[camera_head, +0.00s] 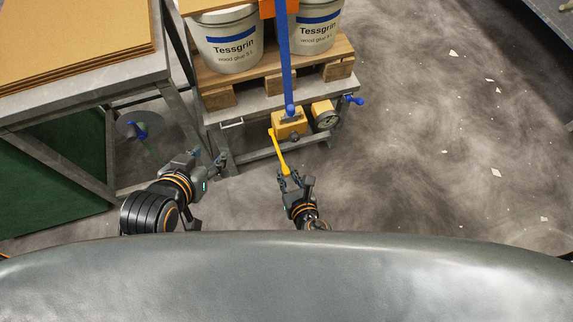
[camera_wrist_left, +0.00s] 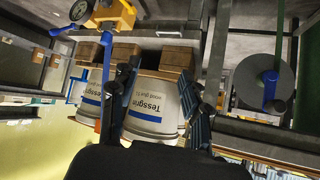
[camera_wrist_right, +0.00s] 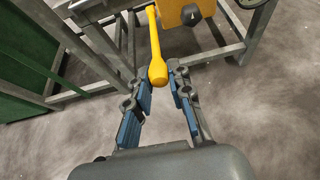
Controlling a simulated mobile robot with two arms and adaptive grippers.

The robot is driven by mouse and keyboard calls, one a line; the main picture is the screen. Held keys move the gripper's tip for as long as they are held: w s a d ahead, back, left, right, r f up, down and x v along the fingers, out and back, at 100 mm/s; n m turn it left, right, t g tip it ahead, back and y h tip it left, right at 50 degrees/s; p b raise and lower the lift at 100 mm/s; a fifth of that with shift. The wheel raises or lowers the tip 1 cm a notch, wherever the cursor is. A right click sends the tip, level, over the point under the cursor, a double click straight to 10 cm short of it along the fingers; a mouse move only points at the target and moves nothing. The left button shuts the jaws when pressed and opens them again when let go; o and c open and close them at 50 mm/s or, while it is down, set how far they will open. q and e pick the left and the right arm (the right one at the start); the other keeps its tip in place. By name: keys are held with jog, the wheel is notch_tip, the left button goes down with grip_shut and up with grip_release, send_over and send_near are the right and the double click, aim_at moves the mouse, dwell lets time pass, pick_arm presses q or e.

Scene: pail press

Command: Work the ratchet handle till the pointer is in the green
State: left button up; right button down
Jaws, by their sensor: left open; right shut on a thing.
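The yellow ratchet handle (camera_head: 278,152) slopes down from the orange pump block (camera_head: 289,124) at the front of the press. My right gripper (camera_head: 291,181) is shut on its free lower end. In the right wrist view the handle's rounded end (camera_wrist_right: 157,70) sits between the two fingertips. The round dial gauge (camera_head: 327,121) is right of the block; its pointer is too small to read. It also shows, upside down, in the left wrist view (camera_wrist_left: 80,10). My left gripper (camera_head: 208,160) is open and empty, left of the handle near the press's front leg.
White Tessgrin pails (camera_head: 232,42) stand on a wooden pallet (camera_head: 250,83) on the press. A blue upright bar (camera_head: 284,60) rises in front of them. A workbench (camera_head: 80,75) with brown boards is at left. A reel with a blue handle (camera_head: 139,130) is beside it. Floor at right is open.

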jog(key=c, duration=2.1)
grip_release()
jog(key=r+p, duration=0.2)
jog(key=shift+w+a+r, duration=0.1)
jog(key=shift+w+r, duration=0.2)
jog(key=shift+w, duration=0.05)
jog(key=r+p, duration=0.2)
jog(key=p, duration=0.1)
jog(key=shift+w+a+r, duration=0.15)
jog(key=shift+w+r, duration=0.15)
jog(key=shift+w, duration=0.05)
jog(key=shift+r, duration=0.1)
grip_shut()
pick_arm(q)
jog(key=s+a+f+g+y, duration=0.1)
jog(key=s+a+f+g, duration=0.2)
jog(key=s+f+g, duration=0.3)
jog(key=s, duration=0.3)
jog(key=shift+s+f+y, duration=0.3)
jog(key=shift+f, duration=0.05)
pick_arm(e)
jog(key=o, duration=1)
grip_release()
pick_arm(q)
jog(key=shift+a, duration=0.1)
pick_arm(e)
jog(key=v, duration=1.2)
